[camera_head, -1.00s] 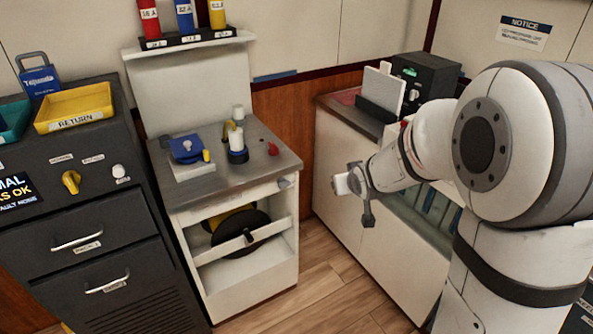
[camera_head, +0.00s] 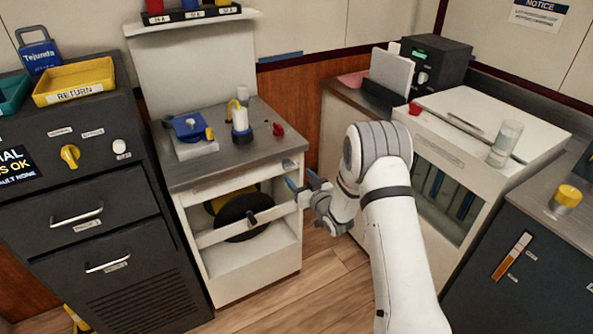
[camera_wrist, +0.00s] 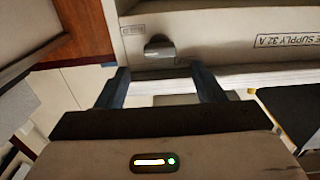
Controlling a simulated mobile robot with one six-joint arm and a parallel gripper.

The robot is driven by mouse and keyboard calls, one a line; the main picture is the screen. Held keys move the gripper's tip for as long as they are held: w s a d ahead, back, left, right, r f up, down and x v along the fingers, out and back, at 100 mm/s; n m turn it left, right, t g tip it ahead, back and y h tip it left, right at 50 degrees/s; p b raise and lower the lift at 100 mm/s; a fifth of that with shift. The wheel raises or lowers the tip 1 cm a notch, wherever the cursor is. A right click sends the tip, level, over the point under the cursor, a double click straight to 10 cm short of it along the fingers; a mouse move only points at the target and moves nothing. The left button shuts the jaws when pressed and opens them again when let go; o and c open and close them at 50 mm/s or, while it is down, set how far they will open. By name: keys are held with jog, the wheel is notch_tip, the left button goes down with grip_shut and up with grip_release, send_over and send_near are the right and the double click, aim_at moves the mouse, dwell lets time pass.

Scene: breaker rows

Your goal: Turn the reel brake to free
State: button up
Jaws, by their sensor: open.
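A grey knob (camera_head: 289,164) sits at the right end of the reel cabinet's upper front edge; I take it for the reel brake. In the wrist view the knob (camera_wrist: 158,47) shows beside a small label too blurred to read. My gripper (camera_head: 303,182) is open and empty, in front of the cabinet's right side, just below and right of the knob. In the wrist view its fingers (camera_wrist: 160,72) stand apart on either side of the knob's line, with the knob beyond the tips and not visibly touched. The black and yellow reel (camera_head: 243,217) sits in the open bay behind a crossbar.
A dark drawer cabinet (camera_head: 85,240) stands left, a white glass-fronted unit (camera_head: 440,195) right. Wooden floor (camera_head: 330,268) is clear between.

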aim_at(291, 167)
jog(key=x, duration=0.5)
jog(key=shift+w, duration=0.15)
